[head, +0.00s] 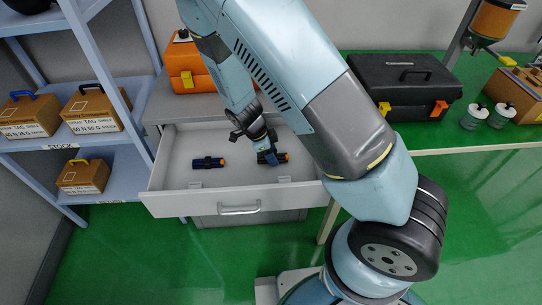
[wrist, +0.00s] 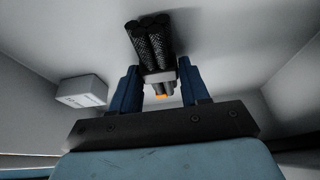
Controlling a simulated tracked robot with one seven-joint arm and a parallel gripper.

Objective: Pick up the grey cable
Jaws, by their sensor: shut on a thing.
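My gripper (head: 264,146) reaches down into the open drawer (head: 240,192) in the head view. In the wrist view its two blue fingers (wrist: 158,72) are shut on a dark bundled cable (wrist: 150,42). This cable has black, textured strands, a light grey band between the fingers and an orange end. In the head view it shows partly behind the fingers (head: 278,158), in the right half of the drawer. I cannot tell whether it touches the drawer floor. A second dark bundle (head: 208,162) with an orange end lies in the left half, apart from my gripper.
Drawer walls stand around my gripper. A light grey block (wrist: 82,91) is at the left in the wrist view. An orange case (head: 188,72) stands behind the drawer, a black toolbox (head: 405,86) on the green bench to the right. Blue shelving (head: 60,150) with tagged boxes is left.

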